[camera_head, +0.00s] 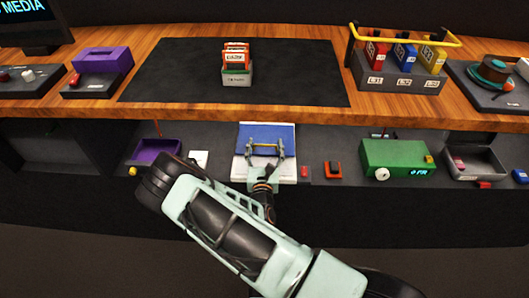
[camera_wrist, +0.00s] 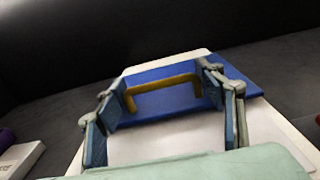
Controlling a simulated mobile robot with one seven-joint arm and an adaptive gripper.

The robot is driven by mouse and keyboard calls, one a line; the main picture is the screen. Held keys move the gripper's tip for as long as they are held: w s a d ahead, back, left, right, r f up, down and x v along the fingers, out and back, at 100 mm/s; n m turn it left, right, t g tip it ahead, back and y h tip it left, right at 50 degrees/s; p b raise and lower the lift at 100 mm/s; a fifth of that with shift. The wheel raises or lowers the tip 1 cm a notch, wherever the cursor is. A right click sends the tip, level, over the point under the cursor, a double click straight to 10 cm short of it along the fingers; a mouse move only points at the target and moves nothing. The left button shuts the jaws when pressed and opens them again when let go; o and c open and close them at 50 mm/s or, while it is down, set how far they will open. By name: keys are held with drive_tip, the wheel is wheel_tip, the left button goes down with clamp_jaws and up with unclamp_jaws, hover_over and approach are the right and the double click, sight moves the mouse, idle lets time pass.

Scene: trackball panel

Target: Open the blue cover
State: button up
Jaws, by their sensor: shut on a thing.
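The blue cover (camera_head: 282,133) is on a white panel (camera_head: 239,172) on the lower shelf, near the middle of the head view. In the wrist view the blue cover (camera_wrist: 243,83) lies over the far part of the white panel (camera_wrist: 190,143), with bare white on the near side. A yellow handle (camera_wrist: 165,87) stands on the cover. In the wrist view my gripper (camera_wrist: 163,93) spans the handle lengthwise. I cannot tell whether the cover is tilted.
A purple tray (camera_head: 157,151) stands left on the lower shelf. Right of the panel are a small red-orange button box (camera_head: 333,170) and a green box (camera_head: 396,154) with a white knob. The wooden counter (camera_head: 190,112) overhangs just behind and above.

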drive_tip(key=shift+d, duration=0.25)
drive_tip(key=o, duration=1.5)
drive_tip(key=shift+c, duration=0.2)
drive_tip(key=shift+a, duration=0.1)
drive_tip(key=s, duration=1.2)
drive_tip(key=shift+a, duration=0.15)
drive_tip(key=shift+c, duration=0.4)
